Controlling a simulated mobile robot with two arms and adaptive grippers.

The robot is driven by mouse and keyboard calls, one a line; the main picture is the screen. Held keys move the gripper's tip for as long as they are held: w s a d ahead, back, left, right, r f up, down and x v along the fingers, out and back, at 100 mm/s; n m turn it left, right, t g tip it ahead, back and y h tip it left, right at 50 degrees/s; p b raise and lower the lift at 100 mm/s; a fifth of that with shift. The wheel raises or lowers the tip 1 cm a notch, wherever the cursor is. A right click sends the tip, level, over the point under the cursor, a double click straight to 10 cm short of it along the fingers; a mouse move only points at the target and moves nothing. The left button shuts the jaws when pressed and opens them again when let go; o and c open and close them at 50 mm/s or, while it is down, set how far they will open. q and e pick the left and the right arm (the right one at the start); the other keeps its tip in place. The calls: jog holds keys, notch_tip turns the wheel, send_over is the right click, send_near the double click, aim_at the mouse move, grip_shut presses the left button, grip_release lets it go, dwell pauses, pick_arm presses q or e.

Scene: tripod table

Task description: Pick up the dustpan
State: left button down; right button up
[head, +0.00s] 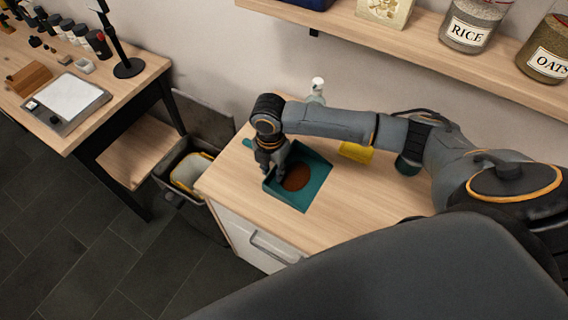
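The teal dustpan (317,172) lies on the wooden top of a cabinet, with a round brown patch (297,177) in its pan. A short teal piece, which looks like its handle end (247,143), shows just left of my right gripper. My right gripper (272,174) points down at the dustpan's left side, over where handle and pan meet, and hides that part. I cannot tell whether its fingers are shut on the dustpan or only close to it. My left gripper is not in view.
My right arm spans the cabinet top (245,193). Behind it are a yellow object (356,152) and a white-topped bottle (318,86). A shelf (400,40) with jars runs above. A bin (190,172) and a side table (140,72) stand left. The front cabinet top is clear.

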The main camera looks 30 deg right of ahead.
jog(key=shift+f, duration=0.3)
grip_shut()
jog(key=shift+r, duration=0.2)
